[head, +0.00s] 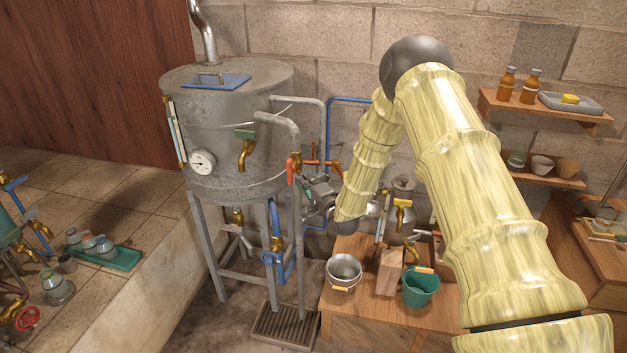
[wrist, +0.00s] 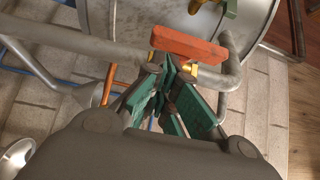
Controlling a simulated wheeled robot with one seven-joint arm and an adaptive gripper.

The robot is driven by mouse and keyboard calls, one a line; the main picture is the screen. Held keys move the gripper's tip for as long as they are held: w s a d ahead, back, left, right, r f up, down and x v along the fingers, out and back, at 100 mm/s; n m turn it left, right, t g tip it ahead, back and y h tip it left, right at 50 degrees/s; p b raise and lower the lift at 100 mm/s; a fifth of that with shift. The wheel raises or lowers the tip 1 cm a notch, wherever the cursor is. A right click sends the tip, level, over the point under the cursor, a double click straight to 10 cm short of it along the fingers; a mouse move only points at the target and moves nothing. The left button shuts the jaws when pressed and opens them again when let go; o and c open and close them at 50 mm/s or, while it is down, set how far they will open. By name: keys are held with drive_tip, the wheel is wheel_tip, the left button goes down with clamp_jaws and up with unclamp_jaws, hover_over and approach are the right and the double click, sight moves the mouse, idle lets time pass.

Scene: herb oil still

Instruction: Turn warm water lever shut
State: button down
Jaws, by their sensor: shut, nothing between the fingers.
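An orange-red lever (wrist: 188,44) on a brass valve lies just beyond my fingertips in the wrist view; I cannot tell whether they touch it. In the head view an orange-red lever (head: 290,172) hangs upright by a brass valve on the still's right-hand pipe. Another orange lever (head: 315,162) lies level by a brass tap to its right. No label shows which carries warm water. My gripper (head: 309,187) is beside these levers, right of the grey tank (head: 230,150). Its green-padded fingers (wrist: 172,92) are shut and empty.
Grey pipes (wrist: 80,42) run close around my gripper. A blue pipe (head: 328,125) climbs the wall behind. Below right, a wooden bench (head: 345,308) holds a metal pot (head: 343,271) and a green bucket (head: 419,290). A blue valve (head: 280,262) sits under the tank.

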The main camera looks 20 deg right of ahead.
drive_tip(key=shift+w+a, duration=0.25)
drive_tip(key=shift+a, duration=0.05)
drive_tip(key=shift+f+b, duration=0.3)
drive_tip(key=shift+b, duration=0.3)
